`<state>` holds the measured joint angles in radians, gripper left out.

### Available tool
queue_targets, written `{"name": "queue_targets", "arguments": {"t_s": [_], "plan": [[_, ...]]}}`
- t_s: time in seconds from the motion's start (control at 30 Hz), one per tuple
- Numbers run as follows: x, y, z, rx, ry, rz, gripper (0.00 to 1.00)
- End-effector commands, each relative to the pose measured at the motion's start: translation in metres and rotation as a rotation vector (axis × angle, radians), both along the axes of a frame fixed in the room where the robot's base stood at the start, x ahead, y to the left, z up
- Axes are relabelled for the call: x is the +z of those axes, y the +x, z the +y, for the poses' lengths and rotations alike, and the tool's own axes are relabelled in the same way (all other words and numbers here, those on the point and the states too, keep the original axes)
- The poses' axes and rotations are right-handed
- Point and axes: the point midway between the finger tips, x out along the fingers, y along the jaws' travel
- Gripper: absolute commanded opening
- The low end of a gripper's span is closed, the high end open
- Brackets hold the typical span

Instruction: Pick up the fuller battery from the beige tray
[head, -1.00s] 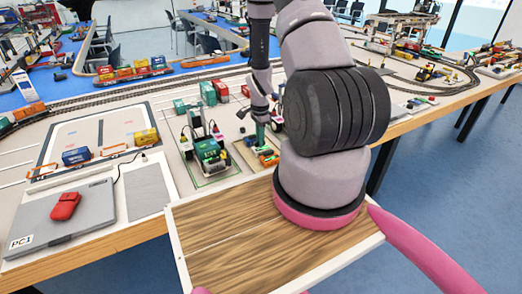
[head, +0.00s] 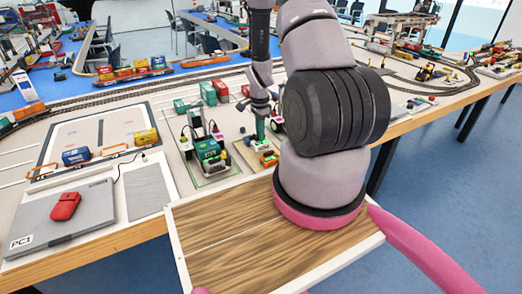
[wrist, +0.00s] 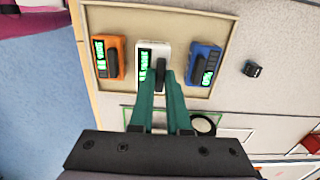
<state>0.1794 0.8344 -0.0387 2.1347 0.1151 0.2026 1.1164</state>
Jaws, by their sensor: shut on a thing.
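The beige tray (wrist: 228,30) lies under my gripper in the wrist view. It shows three batteries with green displays: an orange one (wrist: 108,56) at left, a white one (wrist: 150,48) in the middle, a blue one (wrist: 203,66) at right. My gripper (wrist: 160,80) has its teal fingers shut on the black grip of the white battery. The fingers partly hide that battery, and I cannot tell whether it is clear of the tray. The displays are too small to compare surely. In the head view my gripper (head: 259,128) is over the tray, partly behind my arm.
A small black block (wrist: 252,69) lies right of the tray. In the head view a green machine (head: 209,152) stands close left of the gripper. A grey case (head: 75,225) with a red object (head: 65,206) lies at left. Tracks run behind.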

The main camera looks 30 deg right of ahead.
Motion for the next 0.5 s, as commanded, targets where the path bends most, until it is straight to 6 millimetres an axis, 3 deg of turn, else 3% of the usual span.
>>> {"name": "queue_targets", "arguments": {"t_s": [0.5], "plan": [[0.026,0.0,0.0,0.0,-0.001,-0.001,0.0]]}}
